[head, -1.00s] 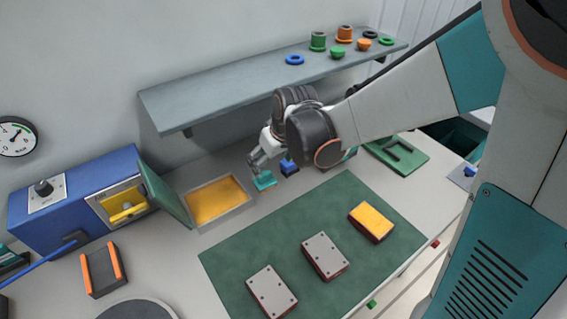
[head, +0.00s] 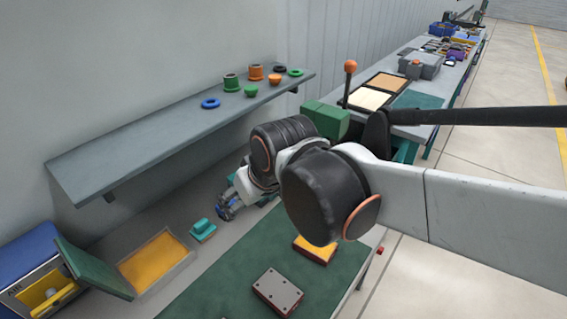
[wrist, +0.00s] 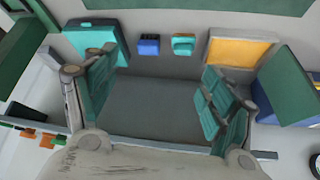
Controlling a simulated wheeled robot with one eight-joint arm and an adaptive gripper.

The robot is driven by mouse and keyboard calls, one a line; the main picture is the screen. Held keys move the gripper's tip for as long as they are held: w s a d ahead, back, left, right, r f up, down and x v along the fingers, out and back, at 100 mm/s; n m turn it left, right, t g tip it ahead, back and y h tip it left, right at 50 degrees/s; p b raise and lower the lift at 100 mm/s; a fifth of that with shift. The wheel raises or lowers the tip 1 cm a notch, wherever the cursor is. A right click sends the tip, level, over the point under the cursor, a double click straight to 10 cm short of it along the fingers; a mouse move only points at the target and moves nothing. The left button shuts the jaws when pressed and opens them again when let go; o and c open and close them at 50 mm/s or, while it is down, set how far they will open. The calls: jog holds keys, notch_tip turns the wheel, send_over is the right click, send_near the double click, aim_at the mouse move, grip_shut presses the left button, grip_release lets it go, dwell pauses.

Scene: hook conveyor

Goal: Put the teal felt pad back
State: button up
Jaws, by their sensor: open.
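A small teal pad (head: 202,229) with a raised grip sits on the grey bench, just right of the yellow-lined tray. It also shows in the wrist view (wrist: 184,44), beyond my fingertips, beside a similar blue block (wrist: 148,44). My gripper (head: 226,208) is to the right of the teal pad in the head view, apart from it. In the wrist view its teal-padded fingers (wrist: 152,100) are spread wide with nothing between them. My gripper partly hides the blue block in the head view.
The open tray (head: 157,262) with yellow lining has its green lid tilted back beside a blue machine (head: 30,275). A shelf (head: 175,130) with coloured rings and spools overhangs the bench. A green mat (head: 240,272) carries several blocks. A larger teal box (wrist: 97,38) stands near the blue block.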

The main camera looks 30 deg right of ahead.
jog(key=s+d+m+t, duration=0.1)
jog(key=s+d, duration=0.1)
jog(key=s, duration=0.4)
jog(key=shift+s+d+r+h, duration=0.3)
jog(key=shift+r, duration=0.05)
jog(key=shift+a, duration=0.1)
